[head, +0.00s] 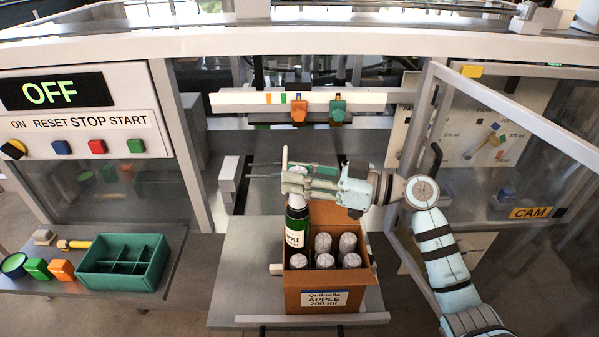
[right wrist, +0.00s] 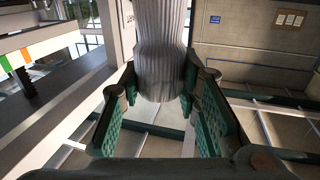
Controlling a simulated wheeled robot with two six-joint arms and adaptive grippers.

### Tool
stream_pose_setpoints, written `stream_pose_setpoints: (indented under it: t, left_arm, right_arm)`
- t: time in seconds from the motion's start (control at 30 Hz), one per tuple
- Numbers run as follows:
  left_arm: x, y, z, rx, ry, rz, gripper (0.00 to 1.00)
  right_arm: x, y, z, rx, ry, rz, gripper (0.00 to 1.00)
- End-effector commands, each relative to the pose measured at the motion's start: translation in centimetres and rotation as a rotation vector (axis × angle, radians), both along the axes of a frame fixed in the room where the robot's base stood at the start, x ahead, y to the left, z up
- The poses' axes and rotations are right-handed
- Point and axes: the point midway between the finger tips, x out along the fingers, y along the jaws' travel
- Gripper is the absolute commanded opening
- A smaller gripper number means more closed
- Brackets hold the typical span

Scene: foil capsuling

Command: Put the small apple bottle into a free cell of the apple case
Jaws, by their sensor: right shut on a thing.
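The small apple bottle (head: 296,229), dark green with a white APPLE label and a pale foil top, stands upright at the back left of the apple case. My right gripper (head: 297,183) is shut on its foil-covered neck, which also shows between the fingers in the right wrist view (right wrist: 163,50). The apple case (head: 321,298) is an open cardboard box labelled Quibrella APPLE 200 ml. Several foil-topped bottles (head: 350,242) fill its middle, right and front cells. The held bottle's lower end is hidden behind the case contents, so I cannot tell how deep it is. My left gripper is out of view.
The case stands on a grey platform (head: 240,270). A green divided tray (head: 123,263) and small coloured blocks (head: 61,270) lie on the left shelf. An open glass door frame (head: 500,110) is at right. A white rail (head: 350,97) with orange and green clamps is behind.

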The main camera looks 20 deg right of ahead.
Motion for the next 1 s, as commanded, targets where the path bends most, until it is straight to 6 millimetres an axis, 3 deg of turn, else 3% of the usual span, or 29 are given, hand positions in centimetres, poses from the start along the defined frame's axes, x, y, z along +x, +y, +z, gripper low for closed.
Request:
stream_pose_setpoints:
  t: [1.0]
  left_arm:
    - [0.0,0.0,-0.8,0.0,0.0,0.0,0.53]
  right_arm:
    - [0.0,0.0,-2.4,0.002,-0.001,0.0,0.0]
